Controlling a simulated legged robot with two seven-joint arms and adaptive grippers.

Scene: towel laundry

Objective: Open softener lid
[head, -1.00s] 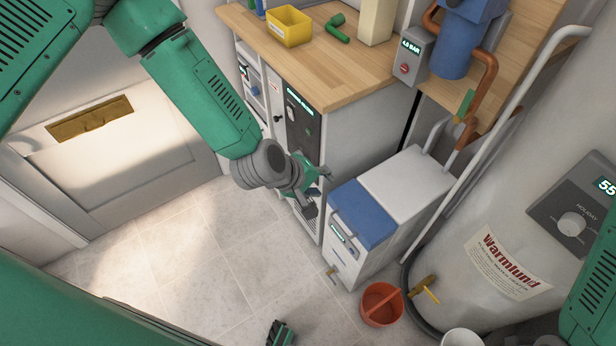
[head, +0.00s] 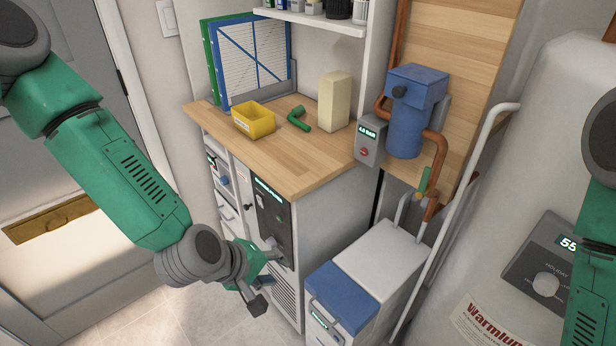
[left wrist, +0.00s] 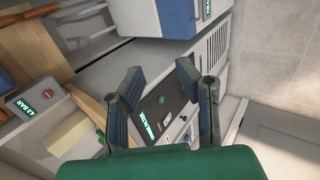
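The softener is a low white box (head: 385,254) with a blue lid (head: 343,296) on its front top, at the lower middle of the head view. The lid lies flat and looks shut. A handle and a small lit display are on its front. In the left wrist view the blue lid (left wrist: 165,15) is at the top edge. My left gripper (head: 268,278) is left of the lid, apart from it, in front of the counter unit. In the left wrist view its fingers (left wrist: 157,72) are spread with nothing between them. My right gripper is not in view.
A counter (head: 290,165) holds a yellow bin (head: 253,122), a green pipe elbow and a cream block. A dark control panel (head: 273,222) is behind my left gripper. Pipes and a blue filter housing (head: 408,115) stand behind the softener; a white tank (head: 540,170) is at right.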

